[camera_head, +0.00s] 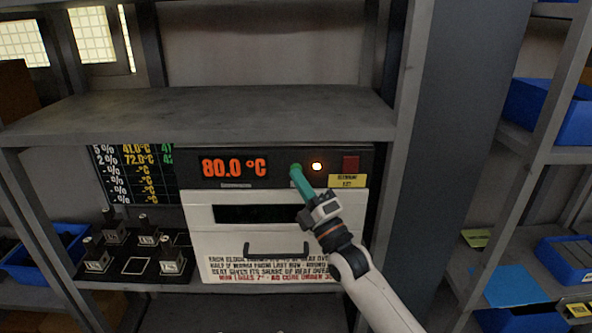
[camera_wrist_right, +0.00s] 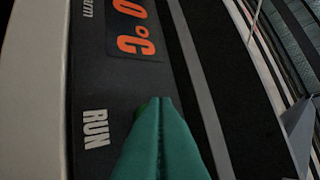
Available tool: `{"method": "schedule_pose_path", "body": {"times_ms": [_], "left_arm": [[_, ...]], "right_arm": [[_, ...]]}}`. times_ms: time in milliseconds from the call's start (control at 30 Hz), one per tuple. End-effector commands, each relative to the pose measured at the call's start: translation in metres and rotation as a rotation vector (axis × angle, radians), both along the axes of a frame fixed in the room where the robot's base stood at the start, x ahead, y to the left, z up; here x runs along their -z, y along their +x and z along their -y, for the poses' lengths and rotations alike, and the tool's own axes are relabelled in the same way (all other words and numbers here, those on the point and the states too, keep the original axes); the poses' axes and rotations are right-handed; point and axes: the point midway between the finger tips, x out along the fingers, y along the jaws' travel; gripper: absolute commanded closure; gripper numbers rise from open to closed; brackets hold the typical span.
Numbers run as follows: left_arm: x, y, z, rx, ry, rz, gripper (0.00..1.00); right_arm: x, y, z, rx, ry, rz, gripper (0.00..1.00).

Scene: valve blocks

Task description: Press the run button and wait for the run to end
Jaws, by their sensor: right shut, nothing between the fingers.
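The oven (camera_head: 201,222) has a white door and a dark control panel with a red display (camera_head: 234,167) reading 80.0 °C. My right gripper (camera_head: 295,168) has green fingers and is shut and empty, its tips at the panel between the display and a glowing lamp (camera_head: 317,167). In the right wrist view the fingertips (camera_wrist_right: 154,100) are beside the RUN label (camera_wrist_right: 95,128). They cover most of the run button, of which a bit of green seems to show at their edge. I cannot tell whether it is pressed in. My left gripper is not in view.
Valve blocks (camera_head: 171,255) stand on a dark tray left of the oven. A shelf (camera_head: 210,115) runs above, and a grey post (camera_head: 399,150) stands at its right. Blue bins (camera_head: 552,110) are far right.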

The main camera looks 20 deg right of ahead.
Motion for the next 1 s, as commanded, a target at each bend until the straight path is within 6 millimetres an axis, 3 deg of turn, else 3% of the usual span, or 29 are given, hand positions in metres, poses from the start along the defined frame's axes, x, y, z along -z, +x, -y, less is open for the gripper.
{"method": "schedule_pose_path", "body": {"times_ms": [467,1000], "left_arm": [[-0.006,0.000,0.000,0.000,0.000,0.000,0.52],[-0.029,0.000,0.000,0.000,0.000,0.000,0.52]], "right_arm": [[0.000,-0.009,-0.002,0.000,0.001,-0.001,1.00],[-0.001,-0.058,-0.017,-0.001,0.001,-0.002,1.00]]}}
